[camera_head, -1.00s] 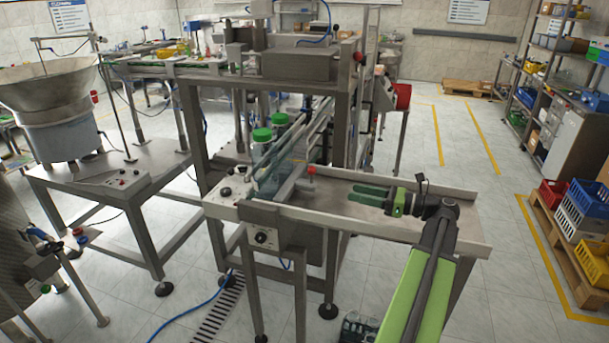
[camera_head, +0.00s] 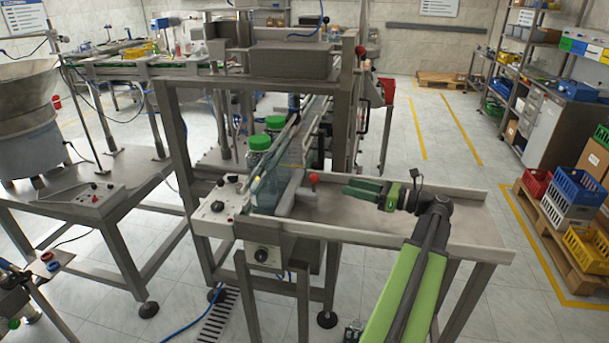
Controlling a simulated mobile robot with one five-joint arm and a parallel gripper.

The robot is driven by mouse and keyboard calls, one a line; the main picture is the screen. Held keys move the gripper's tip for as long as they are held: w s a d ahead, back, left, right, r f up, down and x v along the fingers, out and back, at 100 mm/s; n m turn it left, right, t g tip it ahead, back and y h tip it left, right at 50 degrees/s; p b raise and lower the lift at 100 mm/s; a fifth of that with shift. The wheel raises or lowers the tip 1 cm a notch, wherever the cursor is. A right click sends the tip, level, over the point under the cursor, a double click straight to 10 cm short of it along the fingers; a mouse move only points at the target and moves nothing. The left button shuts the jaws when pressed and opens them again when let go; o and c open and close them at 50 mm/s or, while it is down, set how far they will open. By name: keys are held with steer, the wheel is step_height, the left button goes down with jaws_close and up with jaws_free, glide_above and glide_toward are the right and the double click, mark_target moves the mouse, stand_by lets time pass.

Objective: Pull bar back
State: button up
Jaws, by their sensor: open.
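A grey metal bar (camera_head: 293,194) lies at the left end of the steel table, beside the conveyor rails. A red ball knob (camera_head: 313,178) stands at its right side. My gripper (camera_head: 346,187) is over the table to the right of the knob, with its green fingers pointing left toward it. The fingers are open and empty, and a short gap shows between them and the knob. Jars with green lids (camera_head: 258,142) stand behind the bar, partly hidden by the rails.
A raised rim (camera_head: 340,235) runs along the table's front edge, under my arm. A control box with a black knob (camera_head: 262,254) hangs at the front left. The machine frame (camera_head: 343,115) rises behind. The table top right of my gripper is clear.

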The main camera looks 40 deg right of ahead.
glide_above(305, 188)
steer(key=shift+s+a, duration=0.15)
steer(key=shift+s, duration=0.05)
steer(key=shift+c, duration=0.3)
jaws_close()
stand_by(1.1)
